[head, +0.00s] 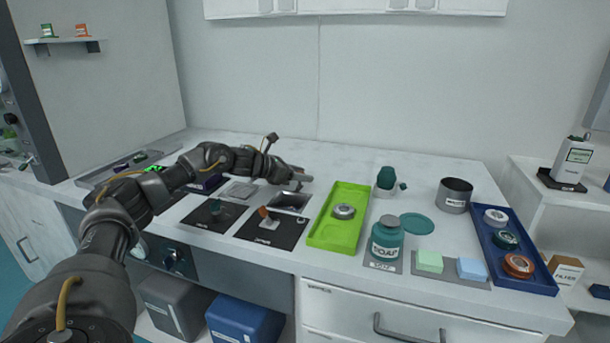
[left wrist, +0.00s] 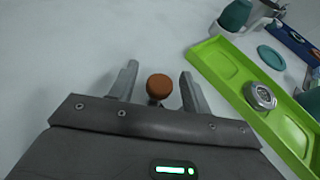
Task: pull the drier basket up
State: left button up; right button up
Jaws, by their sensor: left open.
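My left gripper (head: 300,180) reaches in from the left, low over the back of the work area, just left of the green tray. In the left wrist view its two fingers (left wrist: 158,90) are open, with a round brown knob (left wrist: 159,86) on a dark stem between them. There is a gap on each side of the knob. The knob looks like the basket's handle, but the basket below it is hidden by the gripper body. In the head view a shiny grey piece (head: 290,202) lies just below the gripper. My right gripper is not in view.
The green tray (head: 323,231) with a round metal piece (head: 345,211) stands close to the right. Black mats (head: 285,236) with small items lie in front. A teal bottle (head: 386,240) and a blue tray (head: 484,240) are farther right. The table behind is clear.

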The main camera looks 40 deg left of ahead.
pick_arm(q)
jog(key=shift+x, duration=0.9)
grip_shut()
